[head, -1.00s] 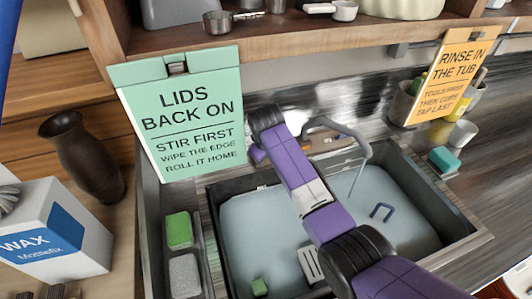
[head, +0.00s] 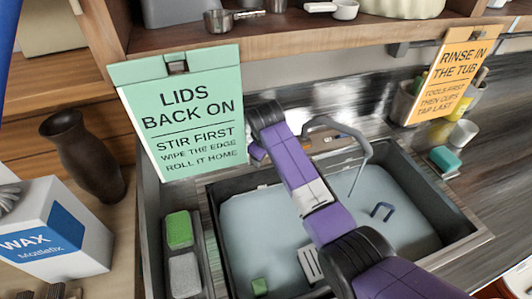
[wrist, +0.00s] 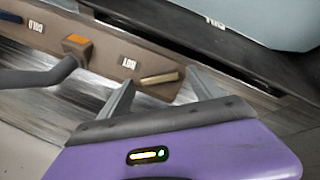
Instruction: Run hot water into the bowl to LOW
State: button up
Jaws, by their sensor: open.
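In the wrist view my gripper (wrist: 163,95) is open. Its two grey fingers point at the tap panel (wrist: 105,80), with a short brass lever (wrist: 158,78) beside the HOT label (wrist: 128,63) between or just beyond their tips. I cannot tell whether they touch it. The grey spout (wrist: 40,76) comes off the panel to the left, by an orange block (wrist: 76,42) and the COLD label (wrist: 36,26). In the head view the curved spout (head: 345,132) reaches over the sink tub (head: 455,238); my gripper's fingers are hidden there. I cannot make out a bowl or LOW mark.
Pale blue liquid (head: 265,225) lies in the tub, with a small green block (head: 259,286) in it. A green sign (head: 185,115) hangs close to my arm, an orange sign (head: 452,72) at right. A dark vase (head: 85,155) and wax box (head: 60,235) stand left.

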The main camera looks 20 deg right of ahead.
jog(key=v, duration=0.7)
jog(key=shift+b, duration=0.45)
jog(key=shift+a, duration=0.1)
dwell(6.1)
